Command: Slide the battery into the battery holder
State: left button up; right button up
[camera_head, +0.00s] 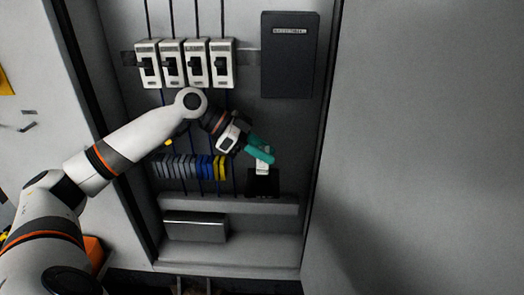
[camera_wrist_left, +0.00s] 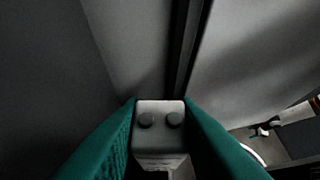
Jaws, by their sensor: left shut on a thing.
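My left gripper (camera_head: 264,155) has teal fingers and is shut on a small pale battery (camera_head: 263,167) inside the open cabinet. In the left wrist view the battery (camera_wrist_left: 160,113) sits between the two teal fingers (camera_wrist_left: 160,135), with two round dark terminals on the face toward the camera. The black battery holder (camera_head: 262,188) is on the cabinet's lower right, directly below the battery in the head view. The battery's lower end meets the holder's top edge in the picture; I cannot tell whether it touches or has entered. My right gripper cannot be made out.
Several breakers (camera_head: 184,62) are in a row at the top, with a dark box (camera_head: 290,55) to their right. Terminal blocks (camera_head: 188,167) in grey, blue and yellow are left of the holder. A ledge (camera_head: 230,203) runs below, with a metallic box (camera_head: 196,227) under it.

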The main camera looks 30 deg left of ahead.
pick_arm(q)
jog(key=shift+w+a+r+t+b, duration=0.3)
jog(key=shift+w+a+r+b, duration=0.2)
jog(key=shift+b, duration=0.2)
jog(key=shift+d+f+b, duration=0.15)
jog(key=shift+f+b, duration=0.35)
jog(key=shift+f, duration=0.1)
jog(key=f, duration=0.1)
jog(key=w+a+f+b, duration=0.1)
jog(key=f, duration=0.1)
jog(key=shift+w+a+f, duration=0.1)
jog(key=shift+w, duration=0.1)
jog(key=shift+s+f+b, duration=0.1)
jog(key=shift+f+b, duration=0.2)
jog(key=shift+b, duration=0.2)
jog(key=shift+s+d+f, duration=0.15)
jog(key=shift+s+d, duration=0.1)
jog(key=shift+d, duration=0.05)
jog(key=shift+s+d+f+b, duration=0.1)
jog(key=shift+d+f+b, duration=0.05)
jog(key=shift+f+b, duration=0.3)
jog(key=shift+f, duration=0.15)
pick_arm(e)
jog(key=f, duration=0.2)
jog(key=w+f, duration=0.1)
jog(key=f, duration=0.2)
jog(key=shift+w+a+f, duration=0.1)
jog(key=shift+w+a, duration=0.1)
